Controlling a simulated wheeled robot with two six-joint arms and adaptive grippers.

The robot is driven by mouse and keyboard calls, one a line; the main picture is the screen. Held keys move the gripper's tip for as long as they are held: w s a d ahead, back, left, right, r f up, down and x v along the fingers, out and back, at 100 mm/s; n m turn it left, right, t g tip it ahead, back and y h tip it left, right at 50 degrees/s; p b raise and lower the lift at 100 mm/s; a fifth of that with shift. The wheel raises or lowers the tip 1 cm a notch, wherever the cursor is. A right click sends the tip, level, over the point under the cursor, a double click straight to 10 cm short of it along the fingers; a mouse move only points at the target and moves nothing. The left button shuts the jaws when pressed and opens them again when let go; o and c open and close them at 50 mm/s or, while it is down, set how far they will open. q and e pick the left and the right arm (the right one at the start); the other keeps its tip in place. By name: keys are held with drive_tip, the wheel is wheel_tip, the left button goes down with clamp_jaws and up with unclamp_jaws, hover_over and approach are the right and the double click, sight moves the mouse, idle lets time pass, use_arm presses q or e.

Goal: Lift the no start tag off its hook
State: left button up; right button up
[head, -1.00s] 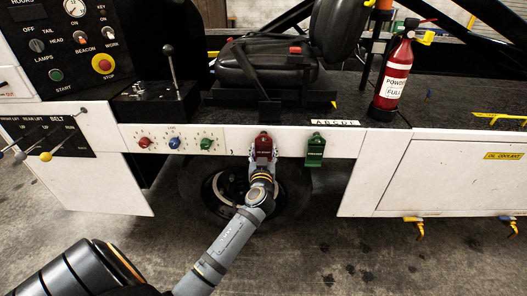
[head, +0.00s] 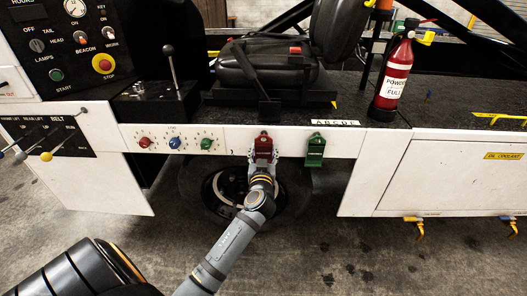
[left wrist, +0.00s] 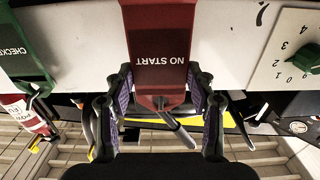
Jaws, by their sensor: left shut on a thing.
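The red no start tag (head: 263,147) is at the white side panel of the loader, below the seat. My left gripper (head: 262,161) reaches up to the tag from below. My right gripper is not in view.
A green tag (head: 315,150) hangs just right of the red one and also shows in the left wrist view (left wrist: 25,50). Small colored knobs (head: 175,143) are on the panel to the left. A fire extinguisher (head: 395,80) stands on the deck above right.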

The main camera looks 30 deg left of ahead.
use_arm(q)
drive_tip(key=shift+s+d+r, duration=0.25)
drive_tip(key=shift+s, duration=0.2)
drive_tip(key=shift+s+d+r, duration=0.2)
drive_tip(key=shift+s+d, duration=0.05)
drive_tip(key=shift+s, duration=0.2)
drive_tip(key=v, duration=0.5)
drive_tip(key=shift+b, duration=0.3)
